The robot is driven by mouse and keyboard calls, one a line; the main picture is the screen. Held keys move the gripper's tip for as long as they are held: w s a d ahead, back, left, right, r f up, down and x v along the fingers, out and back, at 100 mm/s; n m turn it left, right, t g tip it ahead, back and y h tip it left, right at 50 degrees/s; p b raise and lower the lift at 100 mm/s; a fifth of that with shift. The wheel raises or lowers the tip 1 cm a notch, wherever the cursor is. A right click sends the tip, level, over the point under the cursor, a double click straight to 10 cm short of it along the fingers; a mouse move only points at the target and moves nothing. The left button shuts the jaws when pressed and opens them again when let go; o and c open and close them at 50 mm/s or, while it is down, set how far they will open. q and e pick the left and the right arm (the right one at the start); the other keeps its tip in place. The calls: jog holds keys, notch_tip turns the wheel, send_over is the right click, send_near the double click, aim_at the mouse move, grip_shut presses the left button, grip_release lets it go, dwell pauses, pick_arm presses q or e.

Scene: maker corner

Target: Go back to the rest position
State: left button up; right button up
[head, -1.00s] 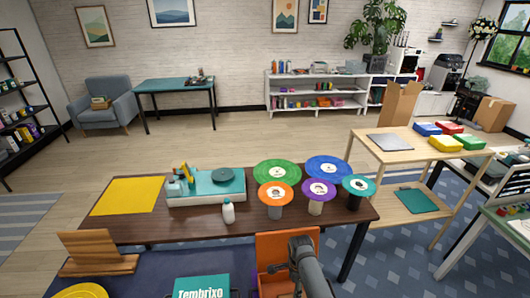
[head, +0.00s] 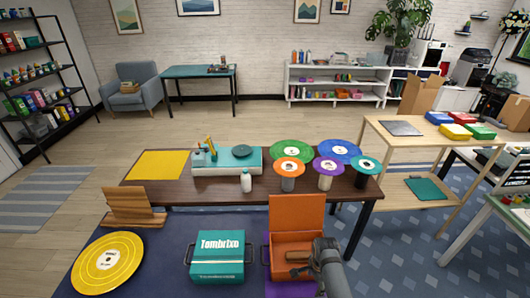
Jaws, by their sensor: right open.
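My right gripper (head: 318,252) shows at the lower right of the head view, at the end of my grey arm. It is above or beside the right part of an open orange box (head: 296,211), whose lid stands up. I cannot tell whether it touches the box. The gripper is open, though its fingers are small and partly hidden by the arm. A small brown item (head: 298,257) shows in the box beside it. My left gripper is out of view.
A dark brown table (head: 230,196) stands ahead, with a turntable (head: 226,164), a white bottle (head: 246,182) and several colored discs. A yellow disc (head: 107,262), a wooden stand (head: 132,207) and a teal case (head: 219,258) are nearer. Open wood floor (head: 270,120) lies beyond the table.

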jog(key=s+d+r+n+t, duration=0.2)
jog(key=s+d+r+n, duration=0.1)
jog(key=s+r+n, duration=0.55)
jog(key=s+d+r+n+t, duration=0.1)
jog(key=s+d+r+n, duration=0.3)
jog(key=s+r+n, duration=0.45)
jog(key=s+d+f+m+g+b, duration=0.1)
jog(key=s+f+b, duration=0.15)
jog(key=f, duration=1.45)
jog(key=s+d+f+b, duration=0.1)
jog(key=d+f+b, duration=0.15)
jog(key=f, duration=1.55)
pick_arm(q)
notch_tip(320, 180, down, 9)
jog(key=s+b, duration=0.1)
jog(key=b, duration=0.2)
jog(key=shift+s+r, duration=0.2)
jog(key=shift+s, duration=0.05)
pick_arm(e)
jog(key=s+f+g, duration=0.1)
jog(key=s+f, duration=1.6)
jog(key=shift+s+f+h, duration=0.2)
jog(key=shift+s+h, duration=0.1)
jog(key=shift+s, duration=0.1)
jog(key=shift+c, duration=0.4)
